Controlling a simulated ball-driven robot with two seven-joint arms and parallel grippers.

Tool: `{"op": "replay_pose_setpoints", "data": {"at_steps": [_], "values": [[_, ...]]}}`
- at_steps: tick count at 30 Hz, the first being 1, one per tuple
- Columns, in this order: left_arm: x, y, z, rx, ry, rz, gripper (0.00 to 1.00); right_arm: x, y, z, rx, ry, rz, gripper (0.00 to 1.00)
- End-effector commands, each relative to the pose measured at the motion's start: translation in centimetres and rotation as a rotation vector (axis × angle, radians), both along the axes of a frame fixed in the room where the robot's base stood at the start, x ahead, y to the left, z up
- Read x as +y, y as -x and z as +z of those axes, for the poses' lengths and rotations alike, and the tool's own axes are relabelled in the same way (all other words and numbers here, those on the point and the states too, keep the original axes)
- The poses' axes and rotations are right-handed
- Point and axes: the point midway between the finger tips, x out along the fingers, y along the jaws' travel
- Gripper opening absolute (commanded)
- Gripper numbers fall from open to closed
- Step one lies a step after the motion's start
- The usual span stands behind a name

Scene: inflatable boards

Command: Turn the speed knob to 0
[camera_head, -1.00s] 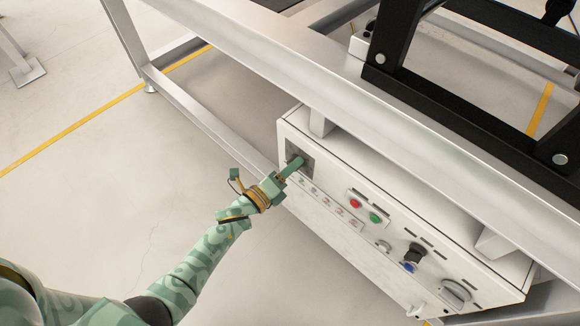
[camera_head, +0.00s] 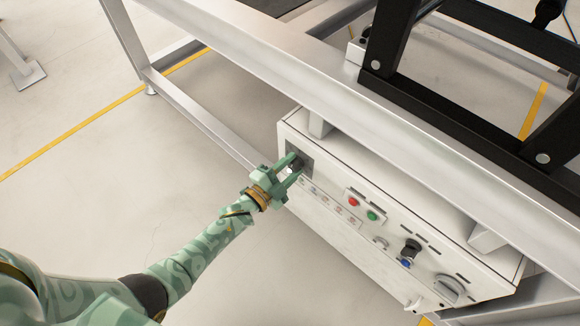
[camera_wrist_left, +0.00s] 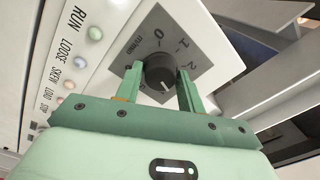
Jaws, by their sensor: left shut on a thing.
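The speed knob (camera_wrist_left: 160,72) is a dark round knob on a grey dial plate (camera_wrist_left: 146,28) marked m/min, with 0, 1 and 2 legible. The knob's pale line lies on its lower side in the wrist view, away from the 0. My left gripper (camera_wrist_left: 160,78) has a green finger on each side of the knob and is shut on it. In the head view the left gripper (camera_head: 295,164) reaches the plate at the left end of the white control box (camera_head: 335,160), mostly hiding the knob. My right gripper is not in view.
A row of small lamps labelled RUN, LOOSE, SKEW, LOAD and STOP (camera_wrist_left: 80,58) runs beside the dial. The box also carries a red button (camera_head: 354,202), a green button (camera_head: 372,215) and a black knob (camera_head: 411,248). A metal frame beam (camera_head: 270,60) passes above the box.

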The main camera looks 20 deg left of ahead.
Motion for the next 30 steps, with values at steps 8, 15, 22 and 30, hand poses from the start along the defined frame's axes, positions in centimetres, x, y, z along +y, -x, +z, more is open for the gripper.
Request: {"op": "replay_pose_setpoints", "data": {"at_steps": [8,15,22,30], "values": [[0.2,0.0,0.0,0.092,0.242,0.002,0.16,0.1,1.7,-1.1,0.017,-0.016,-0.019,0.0],[0.3,0.0,0.0,0.171,0.457,0.003,0.16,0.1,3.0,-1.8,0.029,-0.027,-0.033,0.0],[0.3,0.0,-0.1,0.246,0.661,0.003,0.16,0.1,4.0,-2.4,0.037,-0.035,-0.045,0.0],[0.3,0.0,-0.1,0.334,0.902,0.005,0.16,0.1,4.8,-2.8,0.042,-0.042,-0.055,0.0]]}}
